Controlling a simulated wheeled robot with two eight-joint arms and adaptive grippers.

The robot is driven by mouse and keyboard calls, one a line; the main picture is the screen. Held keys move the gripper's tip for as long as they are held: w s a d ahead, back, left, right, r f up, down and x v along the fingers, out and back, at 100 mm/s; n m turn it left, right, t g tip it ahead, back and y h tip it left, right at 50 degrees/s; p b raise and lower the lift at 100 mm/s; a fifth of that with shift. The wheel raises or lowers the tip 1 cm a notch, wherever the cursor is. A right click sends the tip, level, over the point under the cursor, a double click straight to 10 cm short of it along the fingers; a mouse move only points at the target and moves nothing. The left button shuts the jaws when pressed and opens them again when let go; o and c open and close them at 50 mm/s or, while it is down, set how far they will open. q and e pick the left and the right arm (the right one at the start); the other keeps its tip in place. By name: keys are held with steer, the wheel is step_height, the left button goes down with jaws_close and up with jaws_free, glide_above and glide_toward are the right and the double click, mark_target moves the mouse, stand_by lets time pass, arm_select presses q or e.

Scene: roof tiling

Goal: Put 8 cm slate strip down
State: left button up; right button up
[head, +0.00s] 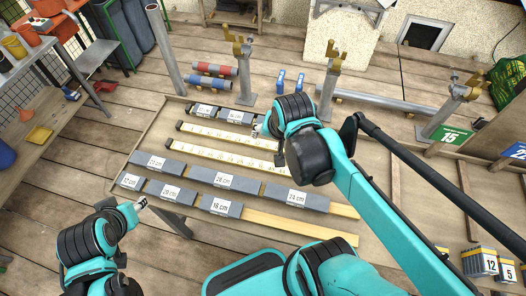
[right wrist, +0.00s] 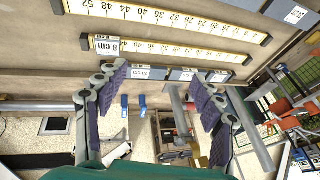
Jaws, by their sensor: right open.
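A row of dark slate strips lies along the far edge of the board, with two labelled strips (head: 205,110) showing in the head view. In the right wrist view a short labelled strip (right wrist: 148,73) lies between the spread fingers, beside another strip (right wrist: 185,75). Their labels are too small to read. A white 8 cm label (right wrist: 109,46) shows at one end of a ruler. My right gripper (right wrist: 160,78) is open over the row's end; the arm hides it partly in the head view (head: 262,130). My left gripper (head: 142,203) is empty near the board's left edge.
Two yellow rulers (head: 205,158) cross the board (head: 150,142). Two rows of labelled slate strips (head: 235,181) lie nearer, with wooden battens (head: 290,230) exposed at right. Metal posts (head: 330,85), pipes (head: 212,68) and blue items (head: 280,81) stand or lie beyond the board.

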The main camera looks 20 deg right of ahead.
steer(key=s+a+n+t, duration=0.2)
steer(key=s+a+n, duration=0.1)
steer(key=n, duration=0.5)
steer(key=shift+s+a+y, duration=0.3)
steer(key=shift+a, duration=0.6)
steer(key=shift+f+b, duration=0.75)
steer(key=shift+b, duration=0.05)
